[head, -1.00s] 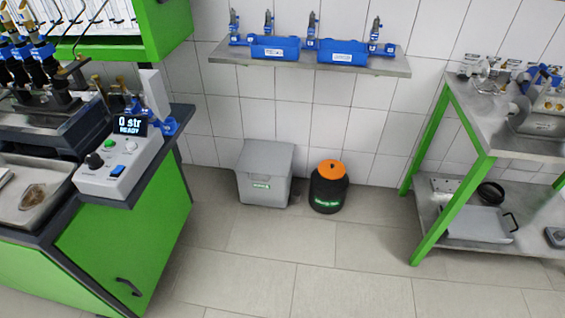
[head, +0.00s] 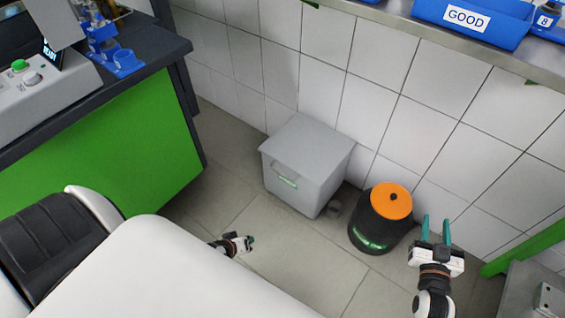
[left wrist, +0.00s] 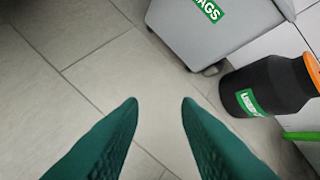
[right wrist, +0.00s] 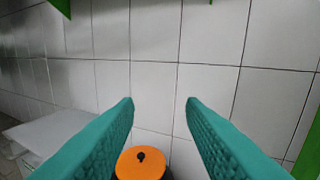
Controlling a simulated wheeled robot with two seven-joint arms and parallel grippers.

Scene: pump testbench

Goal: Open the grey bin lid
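The grey bin (head: 300,180) stands on the floor against the tiled wall, and its flat grey lid (head: 308,143) is down. A green label is on its front. The bin also shows at the top of the left wrist view (left wrist: 205,40), and its lid shows at the left of the right wrist view (right wrist: 50,130). My left gripper (head: 250,240) is low in front of the bin, apart from it; its fingers are spread and empty in the left wrist view. My right gripper (head: 435,225) is open and empty, right of the black container, apart from the bin.
A black container (head: 368,232) with an orange lid (head: 391,201) stands just right of the bin. A green cabinet (head: 120,150) is at the left. A shelf with blue trays (head: 470,22) hangs above. A green-legged table (head: 530,245) is at the right. Floor in front is clear.

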